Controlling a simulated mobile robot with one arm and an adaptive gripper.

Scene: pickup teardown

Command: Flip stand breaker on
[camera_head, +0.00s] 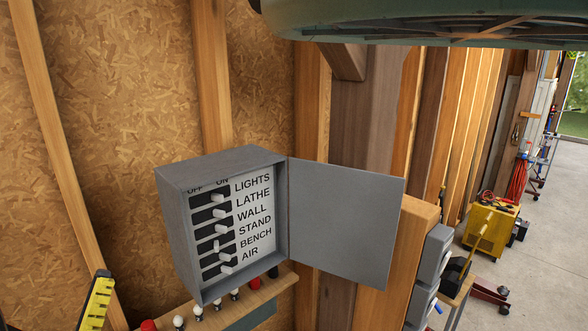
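The grey breaker box (180,215) is mounted against the wood wall, left of the picture's middle, with its door (345,220) swung open to the right. Inside, a white panel has rows of black slots with light levers, labelled LIGHTS, LATHE, WALL, STAND, BENCH and AIR. OFF is marked at the left and ON at the right. The STAND breaker lever (217,245) is in the fourth row and appears slightly farther left than the levers around it. Its exact setting is too small to tell surely. My gripper is not in view.
A wooden ledge (262,292) below the box holds several small bulb-like items. A yellow and black tool (97,300) is at lower left. A teal-rimmed object (400,25) overhangs the top. A yellow cart (490,230) stands at right, with open concrete floor (545,225) beyond.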

